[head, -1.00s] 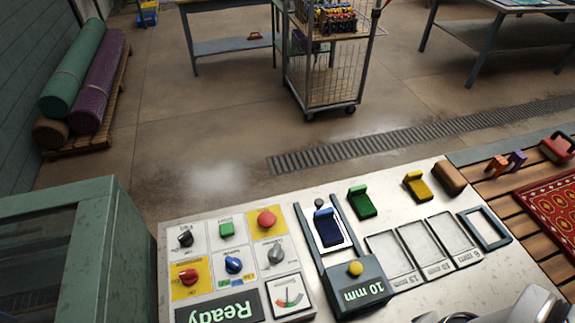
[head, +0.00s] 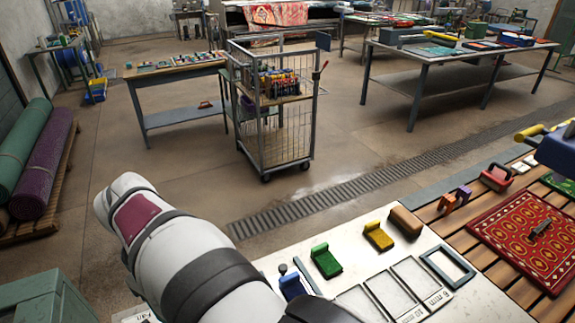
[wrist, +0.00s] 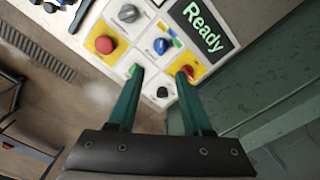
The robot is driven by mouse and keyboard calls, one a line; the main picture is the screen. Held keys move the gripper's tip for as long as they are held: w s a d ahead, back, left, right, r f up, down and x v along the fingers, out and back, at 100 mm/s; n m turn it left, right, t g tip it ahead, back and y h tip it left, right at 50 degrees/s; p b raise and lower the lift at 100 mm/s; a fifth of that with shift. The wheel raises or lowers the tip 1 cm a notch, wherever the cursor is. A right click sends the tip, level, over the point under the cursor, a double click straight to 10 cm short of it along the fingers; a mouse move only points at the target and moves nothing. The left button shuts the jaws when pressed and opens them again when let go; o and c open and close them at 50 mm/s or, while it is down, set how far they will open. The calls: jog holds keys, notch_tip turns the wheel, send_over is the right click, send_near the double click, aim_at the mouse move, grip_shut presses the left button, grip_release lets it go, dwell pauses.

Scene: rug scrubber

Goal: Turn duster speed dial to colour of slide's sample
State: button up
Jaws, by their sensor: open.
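In the wrist view, my gripper (wrist: 160,72) is open and empty over the control panel, its two green fingers apart. The blue dial (wrist: 160,46), with small coloured patches beside it, lies just beyond the gap between the fingertips. The red dial (wrist: 187,72) is by the right fingertip, and the black dial (wrist: 162,92) shows between the fingers. The grey dial (wrist: 128,13) is farther up. Dial labels are too small to read. The blue slide piece (head: 292,285) shows at the bottom of the head view; my arm hides the panel there.
A red button (wrist: 106,44) and a green button (wrist: 133,70) are near the left finger. A display (wrist: 203,22) reads "Ready". Green (head: 325,260) and yellow (head: 378,236) blocks stand on the bench. A wire cart (head: 275,110) stands beyond on the open floor.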

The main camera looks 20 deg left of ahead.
jog(key=f, duration=1.5)
jog(key=shift+s+a+f, duration=0.15)
jog(key=shift+a+f, duration=0.05)
jog(key=shift+f, duration=0.2)
grip_shut()
